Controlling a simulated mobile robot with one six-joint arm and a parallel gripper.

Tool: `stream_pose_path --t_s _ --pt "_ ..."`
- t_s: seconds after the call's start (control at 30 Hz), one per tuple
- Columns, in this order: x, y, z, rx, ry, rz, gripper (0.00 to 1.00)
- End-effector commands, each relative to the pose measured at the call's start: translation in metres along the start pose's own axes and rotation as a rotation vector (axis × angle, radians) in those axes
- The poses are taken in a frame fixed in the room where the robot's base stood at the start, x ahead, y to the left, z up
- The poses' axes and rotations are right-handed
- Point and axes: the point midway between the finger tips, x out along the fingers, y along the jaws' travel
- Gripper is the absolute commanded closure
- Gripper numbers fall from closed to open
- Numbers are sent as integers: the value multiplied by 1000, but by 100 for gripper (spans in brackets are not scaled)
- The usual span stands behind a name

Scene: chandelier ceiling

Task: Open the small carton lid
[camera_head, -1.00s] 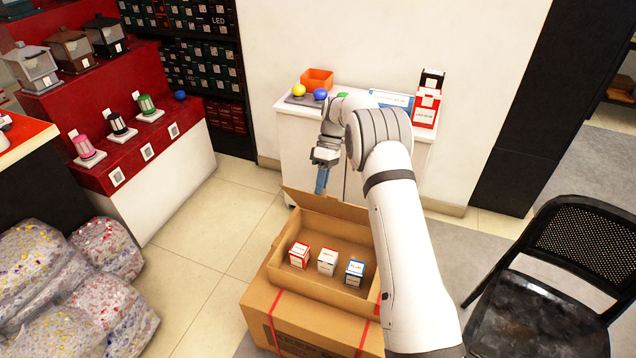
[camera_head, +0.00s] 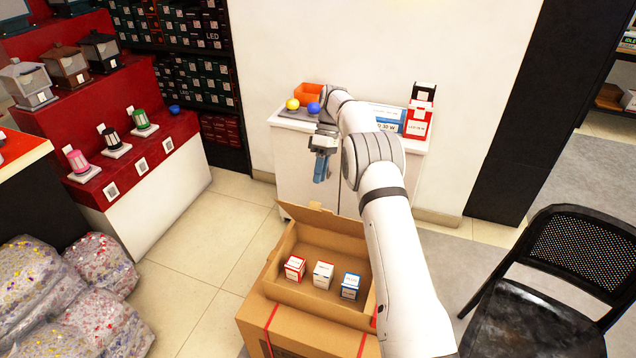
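The small brown carton (camera_head: 283,246) sits on a larger taped cardboard box. Its lid (camera_head: 335,224) stands raised along the far edge, with a small tab on top, and the inside is exposed. Three small boxes stand in a row inside: a red-and-white one (camera_head: 295,268), a white one with red (camera_head: 323,274) and a blue-and-white one (camera_head: 351,285). My gripper (camera_head: 321,178), with blue fingers, points down above and behind the lid and looks apart from it. I cannot tell whether its fingers are spread. My arm hides the carton's right side.
A white cabinet (camera_head: 290,165) stands behind, holding an orange bin (camera_head: 308,95), balls and a red box (camera_head: 419,120). A black chair (camera_head: 560,270) is at the right. Filled plastic bags (camera_head: 100,262) and a red display stand (camera_head: 120,165) are at the left. Tiled floor between is clear.

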Motion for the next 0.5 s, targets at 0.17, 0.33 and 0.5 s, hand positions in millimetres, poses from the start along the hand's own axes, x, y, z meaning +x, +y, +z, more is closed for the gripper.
stream_pose_path --t_s 0.17,0.33,0.5 --pt "-6 1 1 1 0 -1 71" --pt "-7 0 1 1 0 -1 71" --pt "-6 0 1 4 -10 6 79"
